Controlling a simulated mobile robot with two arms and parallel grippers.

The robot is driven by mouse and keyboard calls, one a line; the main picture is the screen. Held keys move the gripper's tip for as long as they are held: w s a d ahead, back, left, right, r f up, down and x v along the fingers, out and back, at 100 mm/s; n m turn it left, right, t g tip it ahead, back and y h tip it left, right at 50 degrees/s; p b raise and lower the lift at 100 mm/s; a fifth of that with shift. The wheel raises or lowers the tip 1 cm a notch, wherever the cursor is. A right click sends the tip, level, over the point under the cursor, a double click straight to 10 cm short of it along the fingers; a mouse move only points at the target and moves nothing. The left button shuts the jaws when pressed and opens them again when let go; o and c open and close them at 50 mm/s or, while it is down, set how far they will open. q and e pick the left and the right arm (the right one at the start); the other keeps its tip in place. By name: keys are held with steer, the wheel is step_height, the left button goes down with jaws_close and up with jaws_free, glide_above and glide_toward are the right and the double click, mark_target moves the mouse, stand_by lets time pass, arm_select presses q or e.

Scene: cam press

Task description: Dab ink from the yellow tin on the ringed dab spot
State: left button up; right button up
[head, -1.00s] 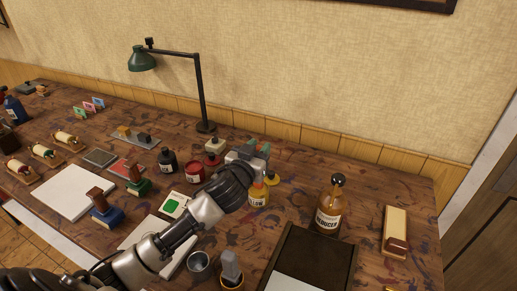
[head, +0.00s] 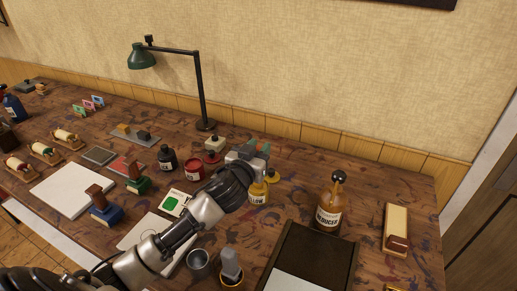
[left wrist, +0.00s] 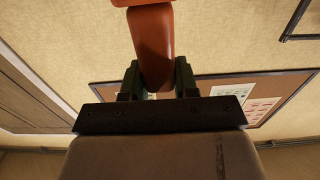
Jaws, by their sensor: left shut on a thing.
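The yellow tin (head: 258,198) stands open on the table, its label partly readable, with its yellow lid (head: 273,177) beside it. My left gripper (head: 254,152) is just above and behind the tin, its wrist covering part of the view. In the left wrist view the gripper (left wrist: 156,85) is shut on a reddish-brown handle (left wrist: 153,45). The handle's working end is hidden, so I cannot tell whether it touches ink. A white slab (head: 150,232) lies partly behind my left forearm. A faint curved mark shows on it; I cannot confirm a full ring. My right gripper is out of view.
A red tin (head: 195,171) and a black bottle (head: 167,160) stand left of the yellow tin. A brown reducer bottle (head: 329,208) and a dark tray (head: 300,258) are to the right. A metal cup (head: 198,260) is in front. A lamp (head: 203,95) stands behind.

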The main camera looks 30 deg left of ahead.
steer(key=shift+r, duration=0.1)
arm_select(q)
step_height(320, 180, up, 7)
steer(key=p, duration=0.6)
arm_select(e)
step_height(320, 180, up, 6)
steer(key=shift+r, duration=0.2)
arm_select(q)
steer(key=shift+p, duration=0.3)
